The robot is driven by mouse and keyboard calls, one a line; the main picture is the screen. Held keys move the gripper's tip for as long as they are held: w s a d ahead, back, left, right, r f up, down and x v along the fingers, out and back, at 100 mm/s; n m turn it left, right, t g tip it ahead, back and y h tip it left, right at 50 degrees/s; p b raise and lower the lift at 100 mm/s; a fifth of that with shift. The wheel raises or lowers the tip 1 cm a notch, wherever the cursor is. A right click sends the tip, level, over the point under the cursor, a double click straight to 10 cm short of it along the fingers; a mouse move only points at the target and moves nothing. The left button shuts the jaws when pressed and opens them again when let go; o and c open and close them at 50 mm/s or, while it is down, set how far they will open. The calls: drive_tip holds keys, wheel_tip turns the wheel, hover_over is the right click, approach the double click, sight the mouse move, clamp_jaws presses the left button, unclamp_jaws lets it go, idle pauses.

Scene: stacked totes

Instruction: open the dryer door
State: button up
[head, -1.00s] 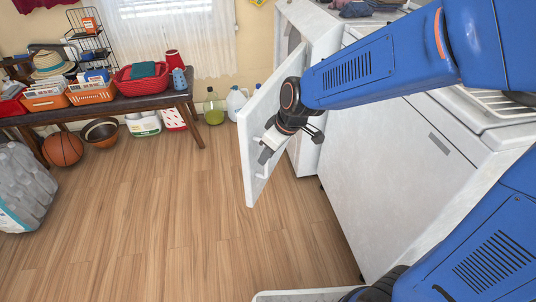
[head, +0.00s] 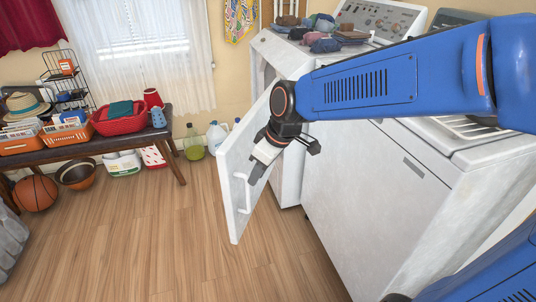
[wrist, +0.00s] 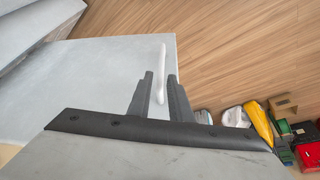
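The dryer (head: 295,165) is a white machine at the back, with folded clothes on top. Its white door (head: 238,215) stands swung out from the front. The door also shows in the wrist view (wrist: 90,75) as a pale flat panel. A white bar handle (wrist: 162,60) stands on the door near its free edge. My gripper (head: 257,176) is in front of the door's face, close to the handle. In the wrist view my gripper (wrist: 161,85) has its two dark fingers apart, with the handle's near end appearing between them. Contact cannot be told.
A second white machine (head: 370,190) stands nearer on the right. A dark bench (head: 90,145) with baskets stands at the left, with a basketball (head: 36,192) and pot below. Bottles (head: 194,142) stand by the wall. The wooden floor (head: 150,240) left of the door is clear.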

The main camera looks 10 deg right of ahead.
drive_tip(key=v, duration=0.8)
drive_tip(key=shift+r, duration=0.25)
drive_tip(key=s+d+f+m+t+h, duration=0.1)
drive_tip(key=s+d+m, duration=0.4)
drive_tip(key=d, duration=0.6)
drive_tip(key=s+d+f+m+t+h, duration=0.1)
drive_tip(key=s+d+f+m, duration=0.4)
drive_tip(key=s+d, duration=0.5)
drive_tip(key=shift+s+d+f+m+h, duration=0.15)
drive_tip(key=shift+s+d+m+h, duration=0.15)
drive_tip(key=shift+h, duration=0.6)
